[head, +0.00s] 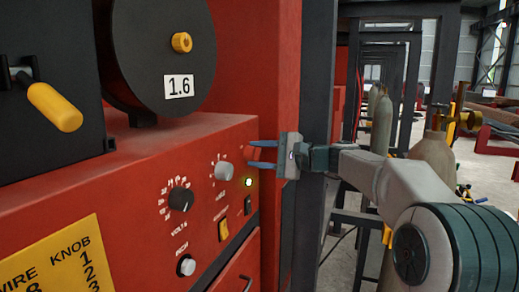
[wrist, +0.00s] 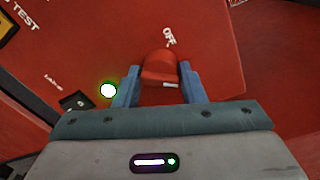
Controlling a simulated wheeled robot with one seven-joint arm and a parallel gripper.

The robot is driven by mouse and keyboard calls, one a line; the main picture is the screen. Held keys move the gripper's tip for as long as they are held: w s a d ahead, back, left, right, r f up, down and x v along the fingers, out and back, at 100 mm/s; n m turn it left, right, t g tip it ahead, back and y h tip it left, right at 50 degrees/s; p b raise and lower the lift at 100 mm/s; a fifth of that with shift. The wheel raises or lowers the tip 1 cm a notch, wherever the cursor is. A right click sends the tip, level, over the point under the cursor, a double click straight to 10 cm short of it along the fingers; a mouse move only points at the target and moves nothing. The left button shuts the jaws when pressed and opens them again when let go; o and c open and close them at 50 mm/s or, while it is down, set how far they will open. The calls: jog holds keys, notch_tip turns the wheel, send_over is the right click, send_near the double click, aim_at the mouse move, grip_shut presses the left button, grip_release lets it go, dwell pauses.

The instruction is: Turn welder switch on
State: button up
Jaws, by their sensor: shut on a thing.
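The welder switch is a red knob (wrist: 160,66) on the red welder panel (wrist: 215,40). The word OFF is printed just above it in the wrist view. My gripper (head: 250,154) reaches in from the right in the head view, level with the upper right of the panel. Its two blue-grey fingers are on either side of the knob and shut on it, as the wrist view (wrist: 158,78) also shows. In the head view the knob is mostly hidden between the fingers. A round lamp (wrist: 108,90) beside the left finger glows whitish green; it also shows in the head view (head: 249,182).
The panel also carries a black dial (head: 180,200), a grey dial (head: 224,171), a small white knob (head: 186,265) and a yellow button (head: 223,230). A black spool cover (head: 150,50) sits above. A dark post (head: 316,100) and gas cylinders (head: 380,122) stand to the right.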

jog(key=shift+r+m+p, duration=0.25)
jog(key=shift+m+p, duration=0.3)
jog(key=shift+m, duration=0.35)
jog(key=o, duration=0.9)
jog(key=shift+c, duration=0.2)
jog(key=shift+o, duration=0.5)
jog(key=shift+f, duration=0.1)
jog(key=shift+d+f, duration=0.1)
jog(key=b+v, duration=0.3)
jog(key=v, duration=1)
jog(key=shift+d, duration=0.4)
